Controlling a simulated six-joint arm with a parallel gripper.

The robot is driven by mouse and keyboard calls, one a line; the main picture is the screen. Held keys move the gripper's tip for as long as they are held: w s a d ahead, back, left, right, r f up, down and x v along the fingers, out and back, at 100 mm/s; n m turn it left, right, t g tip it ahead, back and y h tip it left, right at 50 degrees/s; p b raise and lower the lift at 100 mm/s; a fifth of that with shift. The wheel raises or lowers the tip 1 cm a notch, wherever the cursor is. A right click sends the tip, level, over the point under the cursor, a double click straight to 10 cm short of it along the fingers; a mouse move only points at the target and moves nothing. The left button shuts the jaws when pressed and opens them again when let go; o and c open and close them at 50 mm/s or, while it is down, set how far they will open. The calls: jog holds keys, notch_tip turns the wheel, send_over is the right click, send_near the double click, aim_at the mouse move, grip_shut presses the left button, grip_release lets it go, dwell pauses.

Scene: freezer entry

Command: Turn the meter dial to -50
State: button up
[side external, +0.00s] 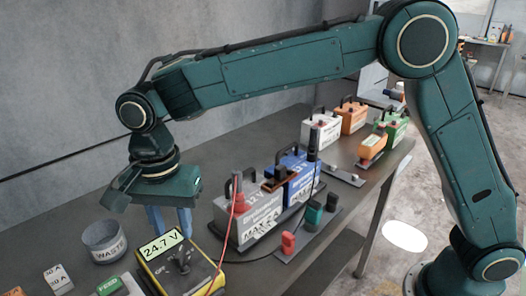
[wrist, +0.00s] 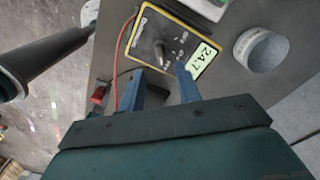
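The yellow and black meter (side external: 182,266) lies on the bench at the bottom of the side view, its display reading 24.7 V. Its dark dial (side external: 182,262) sits on the face below the display. In the wrist view the meter (wrist: 143,43) is at the top, with the dial (wrist: 160,48) near its middle; the dial's setting is too small to read. My gripper (side external: 170,226) points down behind the meter in the side view. Its two blue fingers (wrist: 168,77) are apart with nothing between them, and they are near the meter's edge in the wrist view, short of the dial.
A grey round bin (side external: 103,241) stands left of the meter; it also shows in the wrist view (wrist: 261,49). A red lead (side external: 231,222) runs from the meter to the grey battery (side external: 256,207). A blue battery (side external: 297,176) and red and green clips (side external: 289,243) are to the right.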

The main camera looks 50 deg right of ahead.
aim_at(179, 252)
jog(key=shift+f, duration=3.1)
grip_shut()
